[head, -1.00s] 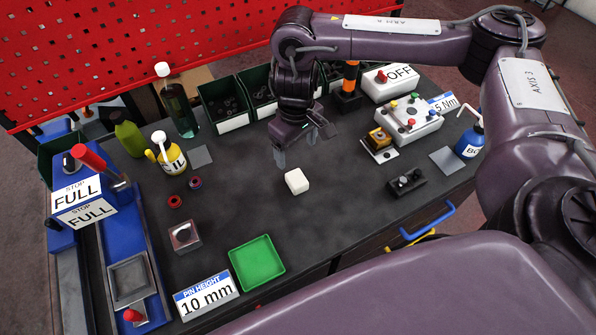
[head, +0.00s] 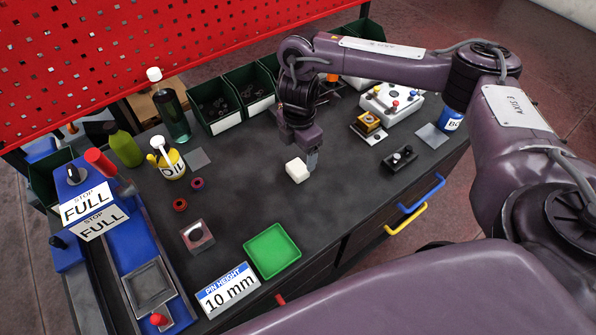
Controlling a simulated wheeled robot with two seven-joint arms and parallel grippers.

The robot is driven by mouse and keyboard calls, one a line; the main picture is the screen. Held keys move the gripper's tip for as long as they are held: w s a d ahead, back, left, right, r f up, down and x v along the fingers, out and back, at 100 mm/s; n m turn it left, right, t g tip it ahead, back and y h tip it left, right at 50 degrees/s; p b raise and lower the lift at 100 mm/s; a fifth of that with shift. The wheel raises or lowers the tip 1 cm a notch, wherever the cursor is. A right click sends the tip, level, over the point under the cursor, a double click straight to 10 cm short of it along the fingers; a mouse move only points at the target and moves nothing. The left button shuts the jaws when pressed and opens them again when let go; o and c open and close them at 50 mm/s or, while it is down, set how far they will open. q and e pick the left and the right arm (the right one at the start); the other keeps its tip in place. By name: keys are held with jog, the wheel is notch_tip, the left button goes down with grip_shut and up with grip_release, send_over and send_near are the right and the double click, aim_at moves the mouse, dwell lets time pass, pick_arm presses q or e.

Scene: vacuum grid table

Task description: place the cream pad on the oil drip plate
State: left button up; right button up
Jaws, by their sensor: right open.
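The cream pad (head: 295,171) is a small off-white block on the dark table top near the middle of the head view. My right gripper (head: 307,160) is lowered right at the pad, open, with one grey finger at the pad's right side; the other finger is not clear, so I cannot tell whether both straddle it. A flat grey square plate (head: 198,159) lies beside the yellow oil can (head: 170,160), left of the pad, and looks to be the oil drip plate. It is bare. My left gripper is not in view.
A similar grey plate (head: 432,136) lies by the blue bottle (head: 451,120) at right. Two small rings (head: 180,205) sit below the oil can. A green tray (head: 272,251) is at the front edge. Green bins (head: 213,104) line the back. The table between pad and plate is clear.

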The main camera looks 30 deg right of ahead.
aim_at(298, 167)
notch_tip(298, 167, down, 6)
jog(key=shift+w+a+b, duration=0.1)
jog(key=shift+b, duration=0.5)
jog(key=c, duration=1.1)
jog(key=shift+c, duration=0.3)
jog(key=shift+r, duration=0.15)
